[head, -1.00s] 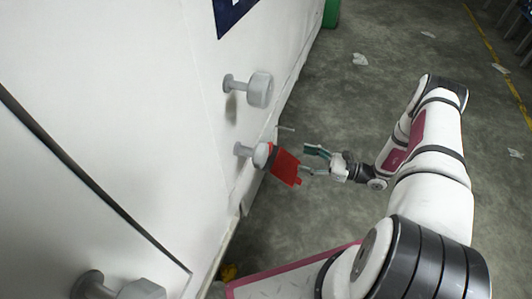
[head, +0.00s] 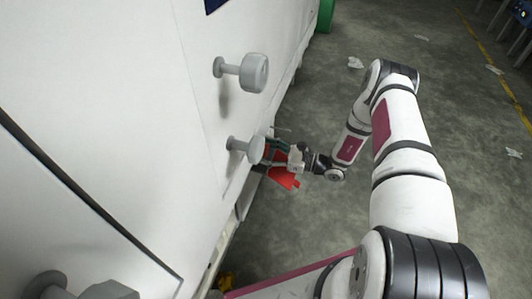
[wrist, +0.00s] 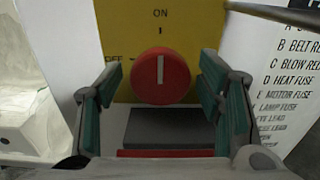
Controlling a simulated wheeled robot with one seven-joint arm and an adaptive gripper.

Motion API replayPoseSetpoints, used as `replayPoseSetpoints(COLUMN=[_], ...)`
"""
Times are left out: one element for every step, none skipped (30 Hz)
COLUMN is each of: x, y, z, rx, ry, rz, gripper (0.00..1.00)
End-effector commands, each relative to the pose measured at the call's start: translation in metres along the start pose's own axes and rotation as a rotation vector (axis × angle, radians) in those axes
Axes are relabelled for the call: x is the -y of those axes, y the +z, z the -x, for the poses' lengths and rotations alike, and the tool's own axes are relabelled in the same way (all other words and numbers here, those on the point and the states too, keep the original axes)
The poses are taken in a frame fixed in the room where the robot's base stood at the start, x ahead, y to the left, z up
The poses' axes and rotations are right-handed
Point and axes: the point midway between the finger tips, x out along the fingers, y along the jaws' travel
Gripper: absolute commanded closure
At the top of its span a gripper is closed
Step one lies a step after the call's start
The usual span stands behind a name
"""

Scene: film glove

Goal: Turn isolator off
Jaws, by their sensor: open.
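The isolator is a round red knob (wrist: 161,77) on a yellow plate (wrist: 125,30) in the wrist view. ON is printed above it and OFF to its left, partly hidden by a finger. The white line on the knob stands upright, in line with the ON mark. My gripper (wrist: 161,90) is open, with one green-padded finger on each side of the knob. Contact with the knob cannot be told. In the head view my gripper (head: 277,149) is close to the machine's side, by a red part (head: 284,178); the knob is hidden there.
The white machine wall (head: 120,90) fills the left, with grey handles projecting from it, an upper one (head: 253,72) and a lower one (head: 253,148) near my gripper. A metal rod (wrist: 275,13) crosses the wrist view's upper right. Open concrete floor (head: 330,100) lies to the right.

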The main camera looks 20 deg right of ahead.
Motion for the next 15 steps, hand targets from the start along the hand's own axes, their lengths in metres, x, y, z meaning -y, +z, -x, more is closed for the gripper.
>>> replayPoseSetpoints(x=[0.0,0.0,0.0001,0.0001,0.0002,0.0002,0.0002,0.0002,0.0002,0.0002,0.0002,0.0002,0.0002,0.0001,0.0001], y=[-0.0002,-0.0001,-0.0001,0.0,0.0001,0.0001,0.0001,0.0001,0.0001,0.0001,0.0001,0.0001,0.0001,0.0001,0.0001], z=[-0.0015,-0.002,-0.0023,-0.0024,-0.0024,-0.0023,-0.0023,-0.0022,-0.0022,-0.0022,-0.0021,-0.0021,-0.0021,-0.0021,-0.0021], rx=[0.0,0.0,0.0,-0.001,-0.001,-0.001,0.0,0.0,-0.001,0.0,0.0,0.0,0.0,0.0,0.0], ry=[0.0,0.0,-0.001,-0.001,-0.001,-0.001,-0.001,-0.001,-0.001,-0.001,-0.001,-0.001,-0.001,-0.001,-0.001], rz=[0.0,0.0,0.0,0.0,0.0,0.0,0.0,0.0,0.0,0.0,0.0,0.0,0.0,0.0,0.0], gripper=[0.39,0.39,0.39,0.39,0.39,0.39,0.39,0.39,0.39,0.46,0.53,0.62,0.69,0.76,0.85])
